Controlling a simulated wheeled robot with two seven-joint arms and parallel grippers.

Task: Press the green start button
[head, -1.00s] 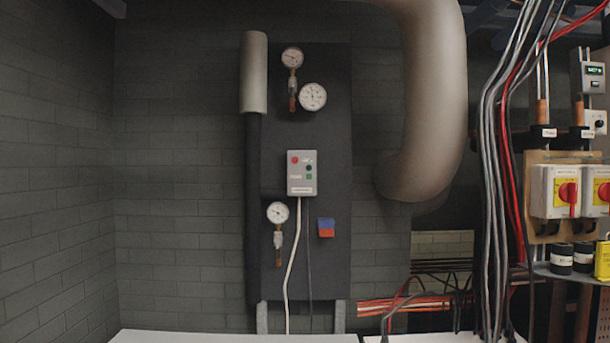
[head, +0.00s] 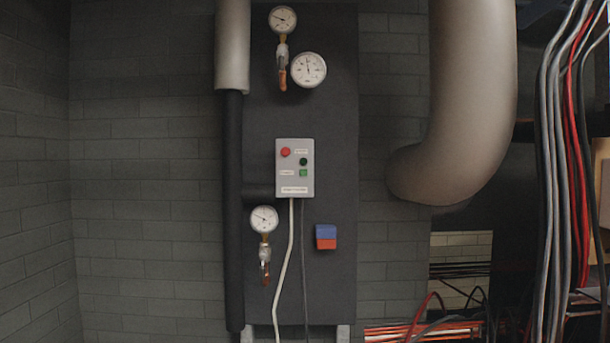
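A grey control box (head: 295,183) is fixed to a dark panel (head: 335,120) on the wall, near the middle of the head view. It has a red round button (head: 285,152) at upper left. Neither of my grippers shows in the view.
Pressure gauges (head: 308,70) sit above the box, and another gauge (head: 264,219) is below left. A large pipe (head: 470,110) bends down at right. Hanging cables (head: 558,170) are farther right. The space before the box looks clear.

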